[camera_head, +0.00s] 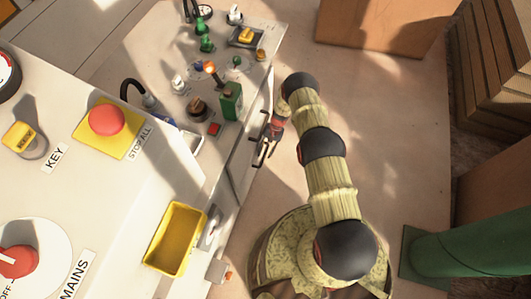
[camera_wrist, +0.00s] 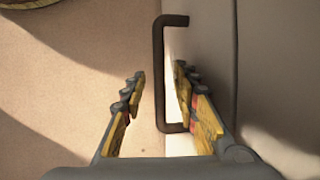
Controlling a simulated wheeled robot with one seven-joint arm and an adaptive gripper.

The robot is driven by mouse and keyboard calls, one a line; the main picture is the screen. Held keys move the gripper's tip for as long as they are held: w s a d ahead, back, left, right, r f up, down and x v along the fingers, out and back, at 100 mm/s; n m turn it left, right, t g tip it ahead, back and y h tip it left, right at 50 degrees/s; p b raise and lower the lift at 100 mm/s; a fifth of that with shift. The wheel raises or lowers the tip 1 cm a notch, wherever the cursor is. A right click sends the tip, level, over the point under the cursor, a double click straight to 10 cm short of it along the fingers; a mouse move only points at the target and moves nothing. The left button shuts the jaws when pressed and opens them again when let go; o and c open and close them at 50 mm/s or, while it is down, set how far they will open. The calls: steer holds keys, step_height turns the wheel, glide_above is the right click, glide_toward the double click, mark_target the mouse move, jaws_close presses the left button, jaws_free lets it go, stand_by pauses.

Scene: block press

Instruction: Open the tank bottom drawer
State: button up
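A dark bracket-shaped handle (camera_wrist: 158,75) stands out from a pale panel front (camera_wrist: 205,40) in the wrist view. My gripper (camera_wrist: 160,72) is open, one finger on each side of the handle's long bar. The right finger shows between the bar and the panel front. I see a gap between the left finger and the bar; whether the right finger touches it I cannot tell. In the head view my gripper (camera_head: 271,131) is at the machine's side, by a dark handle (camera_head: 261,154). The front there looks closed. No label names the drawer.
The machine's top carries a red stop button (camera_head: 106,119), a green box (camera_head: 231,101) and several knobs. A yellow tray (camera_head: 175,238) hangs at its near side. Floor (camera_head: 395,130) is open right of my arm. A green cylinder (camera_head: 470,252) lies at the lower right.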

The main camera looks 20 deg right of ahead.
steer(key=shift+c, duration=0.4)
jaws_close()
stand_by(0.4)
